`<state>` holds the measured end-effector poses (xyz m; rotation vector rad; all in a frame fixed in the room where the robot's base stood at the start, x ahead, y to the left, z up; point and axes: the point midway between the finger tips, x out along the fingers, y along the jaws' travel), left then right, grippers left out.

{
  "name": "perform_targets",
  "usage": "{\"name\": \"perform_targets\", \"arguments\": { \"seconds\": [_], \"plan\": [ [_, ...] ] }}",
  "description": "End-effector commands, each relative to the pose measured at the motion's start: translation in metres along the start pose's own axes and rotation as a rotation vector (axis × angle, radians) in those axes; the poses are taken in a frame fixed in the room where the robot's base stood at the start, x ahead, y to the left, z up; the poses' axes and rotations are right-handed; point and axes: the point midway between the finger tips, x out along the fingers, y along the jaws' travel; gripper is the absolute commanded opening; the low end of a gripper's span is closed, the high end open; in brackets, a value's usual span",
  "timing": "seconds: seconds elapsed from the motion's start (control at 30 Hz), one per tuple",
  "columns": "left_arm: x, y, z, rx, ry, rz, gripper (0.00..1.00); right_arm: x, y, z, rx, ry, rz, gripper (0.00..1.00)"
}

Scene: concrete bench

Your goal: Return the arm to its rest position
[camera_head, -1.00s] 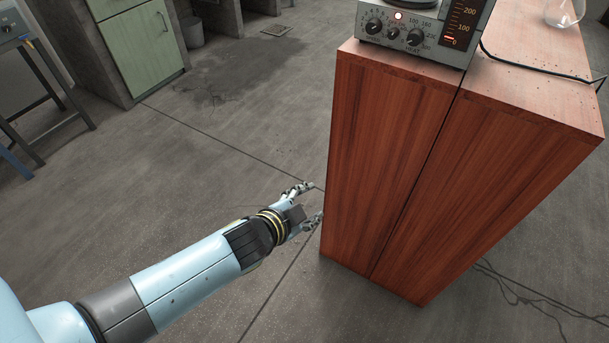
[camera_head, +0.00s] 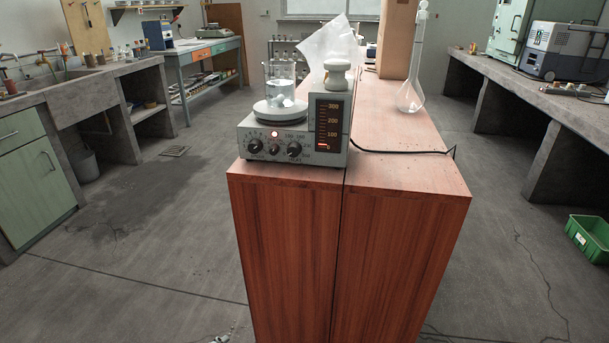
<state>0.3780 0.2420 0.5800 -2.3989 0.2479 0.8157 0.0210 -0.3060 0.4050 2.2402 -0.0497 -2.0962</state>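Only a small tip of my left gripper (camera_head: 222,338) shows at the bottom edge of the head view, low beside the left side of the wooden cabinet (camera_head: 290,255). The rest of that gripper and its arm are out of frame, so its opening cannot be made out. It appears apart from everything on the cabinet top. My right arm and gripper are not in view.
A hotplate (camera_head: 265,150) with a glass beaker (camera_head: 281,82) on it stands at the cabinet's near end. A white jar (camera_head: 337,76) and a flask (camera_head: 411,95) are behind. A green crate (camera_head: 588,238) lies right. Floor on the left is clear.

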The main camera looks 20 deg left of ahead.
Motion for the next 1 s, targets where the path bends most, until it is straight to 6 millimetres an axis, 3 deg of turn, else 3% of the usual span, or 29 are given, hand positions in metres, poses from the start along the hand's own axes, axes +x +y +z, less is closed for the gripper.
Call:
{"name": "perform_targets", "arguments": {
  "seconds": [0.07, 0.17, 0.27, 0.37, 0.5, 0.6, 0.77, 1.0],
  "plan": [
    [-0.002, 0.002, 0.005, 0.003, -0.007, 0.004, 0.47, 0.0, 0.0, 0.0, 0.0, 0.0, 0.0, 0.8],
    [-0.008, 0.014, 0.034, -0.004, -0.055, 0.031, 0.47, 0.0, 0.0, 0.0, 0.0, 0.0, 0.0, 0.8],
    [-0.022, 0.038, 0.089, -0.061, -0.162, 0.082, 0.47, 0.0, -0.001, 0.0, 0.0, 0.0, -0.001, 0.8],
    [-0.049, 0.069, 0.158, -0.155, -0.316, 0.137, 0.47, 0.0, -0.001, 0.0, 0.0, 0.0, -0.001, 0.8],
    [-0.099, 0.108, 0.244, -0.295, -0.536, 0.191, 0.47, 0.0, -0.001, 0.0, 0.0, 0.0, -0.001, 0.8],
    [-0.134, 0.129, 0.287, -0.383, -0.668, 0.211, 0.47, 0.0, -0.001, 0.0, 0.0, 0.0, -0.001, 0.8],
    [-0.169, 0.15, 0.322, -0.485, -0.8, 0.222, 0.47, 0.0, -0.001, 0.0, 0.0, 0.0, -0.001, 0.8],
    [-0.177, 0.156, 0.328, -0.524, -0.837, 0.223, 0.47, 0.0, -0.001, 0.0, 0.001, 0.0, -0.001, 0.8]
  ]
}}
